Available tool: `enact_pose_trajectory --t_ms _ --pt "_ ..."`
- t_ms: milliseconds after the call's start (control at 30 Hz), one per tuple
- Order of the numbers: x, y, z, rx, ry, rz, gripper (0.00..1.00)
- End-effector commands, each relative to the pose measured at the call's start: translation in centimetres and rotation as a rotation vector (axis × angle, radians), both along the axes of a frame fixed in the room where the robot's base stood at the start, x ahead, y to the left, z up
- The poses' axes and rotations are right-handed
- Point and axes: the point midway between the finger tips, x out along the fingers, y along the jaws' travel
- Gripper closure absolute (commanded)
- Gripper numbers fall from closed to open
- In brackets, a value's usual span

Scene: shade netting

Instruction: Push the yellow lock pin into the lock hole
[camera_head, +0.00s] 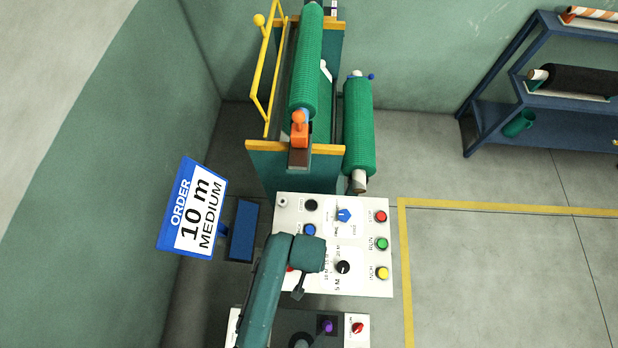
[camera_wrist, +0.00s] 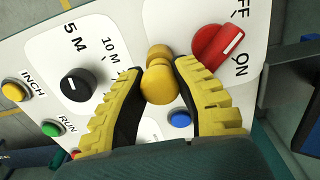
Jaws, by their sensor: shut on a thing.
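The yellow lock pin (camera_wrist: 158,88) shows in the wrist view as a stack of rounded yellow parts in front of the white control panel (camera_wrist: 112,22). My gripper (camera_wrist: 157,67) is shut on it, with one yellow-and-black finger on each side. The lock hole cannot be made out in the wrist view, so I cannot tell whether the pin touches or enters it. In the head view my arm covers the left part of the panel (camera_head: 365,287), and the pin is hidden.
A red OFF/ON knob (camera_wrist: 217,47), black selector knob (camera_wrist: 77,85) and blue button (camera_wrist: 180,118) surround the pin. The netting machine (camera_head: 266,163) with green rolls stands behind the panel. An order sign (camera_head: 193,208) reads 10 m MEDIUM. Floor at right is clear.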

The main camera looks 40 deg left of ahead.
Motion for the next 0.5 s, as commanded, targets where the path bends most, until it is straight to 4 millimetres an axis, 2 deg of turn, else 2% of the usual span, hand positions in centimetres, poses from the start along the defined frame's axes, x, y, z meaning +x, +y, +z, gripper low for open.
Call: enact_pose_trajectory --t_ms 400,433,500 --pt "-0.03 -0.01 -0.67 0.000 0.000 0.000 1.00" --pt "-0.04 -0.01 -0.67 0.001 0.001 0.000 0.68" --pt "-0.03 -0.01 -0.67 0.000 0.000 0.000 0.54"
